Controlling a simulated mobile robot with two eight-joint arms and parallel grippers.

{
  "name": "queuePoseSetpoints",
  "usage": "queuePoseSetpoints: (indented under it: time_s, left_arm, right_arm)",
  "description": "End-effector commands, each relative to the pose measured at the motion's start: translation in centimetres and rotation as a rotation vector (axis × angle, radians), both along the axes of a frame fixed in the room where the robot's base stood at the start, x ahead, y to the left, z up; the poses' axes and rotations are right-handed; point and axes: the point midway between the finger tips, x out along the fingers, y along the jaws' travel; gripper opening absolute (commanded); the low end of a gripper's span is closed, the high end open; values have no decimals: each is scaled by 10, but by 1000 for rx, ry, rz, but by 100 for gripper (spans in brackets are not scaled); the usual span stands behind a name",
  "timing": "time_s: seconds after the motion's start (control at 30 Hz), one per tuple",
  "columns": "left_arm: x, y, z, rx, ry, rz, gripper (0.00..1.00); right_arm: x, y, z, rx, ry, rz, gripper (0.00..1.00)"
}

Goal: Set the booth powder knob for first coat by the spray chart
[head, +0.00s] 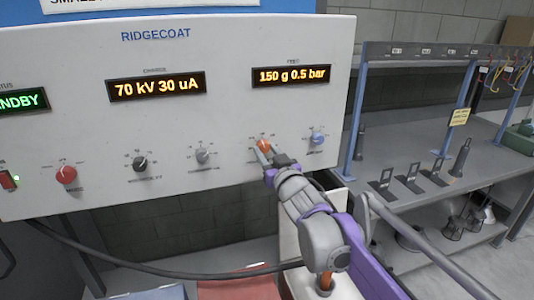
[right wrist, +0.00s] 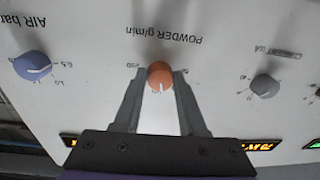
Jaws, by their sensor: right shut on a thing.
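The orange powder knob (head: 264,145) is on the lower right of the white RIDGECOAT panel (head: 230,105). My right gripper (head: 267,154) is shut on it. In the right wrist view, the picture is upside down and the powder knob (right wrist: 159,73) sits between the two fingertips (right wrist: 160,76), below the label "POWDER g/min". Its pale mark points to the bottom of the picture. The display (head: 291,76) above reads "150 g 0.5 bar". A sign (head: 150,3) at the top edge is cut off, so its chart text cannot be read. My left gripper is not in view.
A blue air knob (head: 317,139) is close on the right; a grey knob (head: 202,155), a black knob (head: 140,163) and a red knob (head: 66,175) are to the left. Another display (head: 156,88) reads "70 kV 30 uA". A grey bench (head: 410,150) with a yellow note (head: 460,117) stands right.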

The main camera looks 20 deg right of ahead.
Motion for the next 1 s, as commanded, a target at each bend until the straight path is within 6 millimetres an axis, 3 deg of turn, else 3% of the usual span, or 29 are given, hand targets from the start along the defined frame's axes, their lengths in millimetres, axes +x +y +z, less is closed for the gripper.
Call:
queuePoseSetpoints:
  time_s: [0.4, 0.97, 1.0]
  left_arm:
    - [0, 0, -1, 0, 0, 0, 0]
    - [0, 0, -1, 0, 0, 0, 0]
    - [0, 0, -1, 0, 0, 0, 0]
  right_arm:
    - [0, 1, -1, 202, 8, -1, 0]
    - [0, 1, -1, 233, 10, 0, 0]
    - [0, 1, -1, 233, 10, 0, 44]
